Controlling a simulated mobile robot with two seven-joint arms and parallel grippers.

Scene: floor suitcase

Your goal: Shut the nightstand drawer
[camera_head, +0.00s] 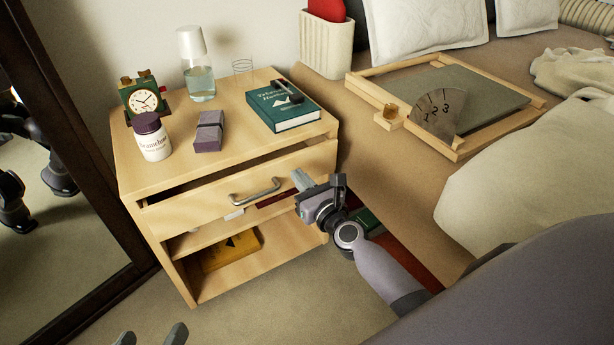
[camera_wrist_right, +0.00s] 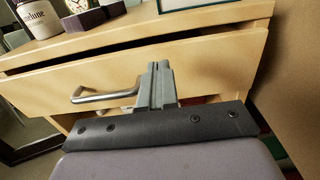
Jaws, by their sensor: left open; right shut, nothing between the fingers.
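The wooden nightstand (camera_head: 200,277) stands against the wall. Its drawer (camera_head: 175,213) is partly open, with a dark gap above the drawer front. The drawer also shows in the right wrist view (camera_wrist_right: 40,92). A curved metal handle (camera_head: 254,193) is on the drawer front. My right gripper (camera_head: 300,178) is shut and empty at the drawer front, just right of the handle. In the right wrist view its fingertips (camera_wrist_right: 158,68) overlap the front; I cannot tell if they touch it. My left gripper (camera_head: 150,335) is open at the bottom edge, low over the floor and away from the nightstand.
On the nightstand top are a green book (camera_head: 283,112), a glass carafe (camera_head: 199,80), a clock (camera_head: 144,101), a white bottle (camera_head: 153,143) and a dark box (camera_head: 209,132). A bed (camera_head: 400,175) stands close at right, a mirror (camera_head: 70,220) at left.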

